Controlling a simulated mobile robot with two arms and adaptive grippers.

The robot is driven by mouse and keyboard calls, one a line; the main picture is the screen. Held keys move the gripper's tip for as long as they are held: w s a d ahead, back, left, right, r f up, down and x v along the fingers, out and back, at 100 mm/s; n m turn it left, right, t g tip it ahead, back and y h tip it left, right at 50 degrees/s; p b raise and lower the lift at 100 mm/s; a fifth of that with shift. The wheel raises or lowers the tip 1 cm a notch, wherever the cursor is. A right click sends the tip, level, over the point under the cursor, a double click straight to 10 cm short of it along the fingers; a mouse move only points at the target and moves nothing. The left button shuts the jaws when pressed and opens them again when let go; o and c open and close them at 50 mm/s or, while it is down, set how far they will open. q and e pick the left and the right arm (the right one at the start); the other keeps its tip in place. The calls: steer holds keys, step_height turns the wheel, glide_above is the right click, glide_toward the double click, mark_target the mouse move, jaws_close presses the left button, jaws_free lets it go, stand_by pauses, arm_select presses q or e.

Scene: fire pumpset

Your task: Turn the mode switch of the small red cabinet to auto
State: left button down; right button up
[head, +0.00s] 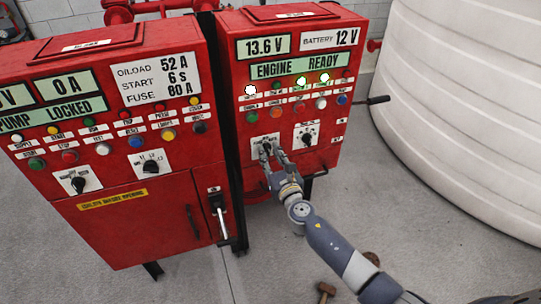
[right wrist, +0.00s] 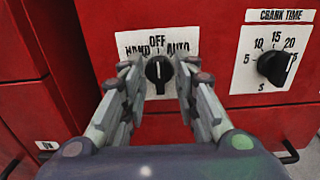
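The small red cabinet (head: 352,78) stands at the right in the head view, with an "ENGINE READY" display. Its mode switch is a black knob (right wrist: 158,74) on a white plate marked HAND, OFF and AUTO (right wrist: 186,46). The knob's white line points straight up at OFF. My right gripper (head: 271,152) is at this plate, and its fingers hide most of the switch in the head view. In the right wrist view the fingers (right wrist: 159,78) stand open on either side of the knob, with narrow gaps. My left gripper is not in view.
A crank time knob (right wrist: 278,66) sits just right of the mode switch. A larger red cabinet (head: 150,225) stands at the left, with its own knobs and a lever. A big white tank (head: 465,110) is at the right. A hammer (head: 326,291) lies on the grey floor.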

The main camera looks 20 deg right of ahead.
jaws_close()
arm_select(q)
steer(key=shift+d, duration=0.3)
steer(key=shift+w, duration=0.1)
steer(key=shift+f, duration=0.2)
arm_select(e)
steer(key=shift+m, duration=0.4)
steer(key=m+b, duration=0.1)
steer(key=m, duration=0.2)
steer(key=shift+f+b, duration=0.1)
steer(key=shift+b, duration=0.25)
arm_select(q)
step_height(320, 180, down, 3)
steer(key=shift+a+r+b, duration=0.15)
steer(key=shift+b, duration=0.55)
arm_select(e)
steer(key=m, duration=0.4)
steer(key=shift+d+m, duration=0.1)
steer(key=shift+m, duration=0.6)
jaws_free()
